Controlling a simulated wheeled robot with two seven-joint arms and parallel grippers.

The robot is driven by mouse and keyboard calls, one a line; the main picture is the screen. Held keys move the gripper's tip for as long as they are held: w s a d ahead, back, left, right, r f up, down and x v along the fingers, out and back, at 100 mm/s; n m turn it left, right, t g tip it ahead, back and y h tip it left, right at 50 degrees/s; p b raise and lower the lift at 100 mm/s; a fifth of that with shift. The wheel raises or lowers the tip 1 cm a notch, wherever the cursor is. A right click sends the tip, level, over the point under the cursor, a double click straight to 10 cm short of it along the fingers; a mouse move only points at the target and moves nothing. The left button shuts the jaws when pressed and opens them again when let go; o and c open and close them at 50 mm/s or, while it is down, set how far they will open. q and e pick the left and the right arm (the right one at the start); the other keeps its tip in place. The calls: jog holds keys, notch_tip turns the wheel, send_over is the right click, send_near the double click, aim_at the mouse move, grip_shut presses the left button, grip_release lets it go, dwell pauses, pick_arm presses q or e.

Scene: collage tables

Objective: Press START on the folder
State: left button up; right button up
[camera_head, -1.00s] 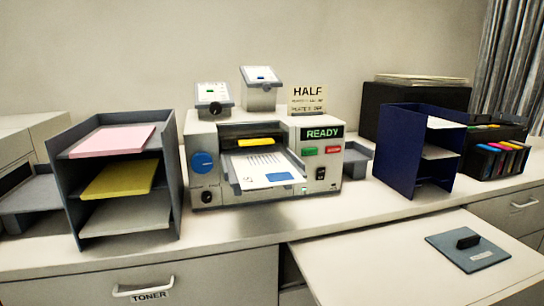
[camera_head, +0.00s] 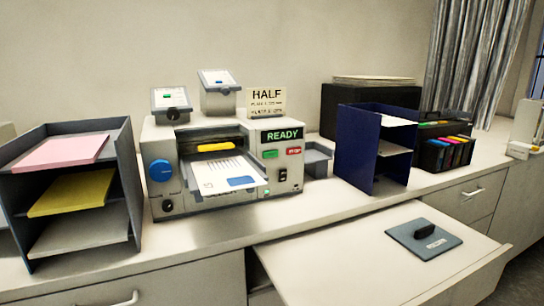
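The folder (camera_head: 163,219) is a white machine on the counter, with a lit READY display (camera_head: 282,135). Below the display are a green button (camera_head: 270,154) and a red button (camera_head: 294,151); the green one's lettering is too small to read, the red one seems to read STOP. A dark switch (camera_head: 283,175) and a blue knob (camera_head: 160,171) are on its front. A printed sheet (camera_head: 222,172) lies on its feed tray. A HALF sign (camera_head: 266,103) stands on top at the right. Neither gripper shows.
A grey tray rack (camera_head: 128,165) with pink, yellow and grey paper stands left of the folder. A blue rack (camera_head: 357,150) and a toner holder (camera_head: 432,155) stand to the right. A pulled-out board (camera_head: 350,265) projects in front, bearing a blue-grey plate with a black handle (camera_head: 424,229).

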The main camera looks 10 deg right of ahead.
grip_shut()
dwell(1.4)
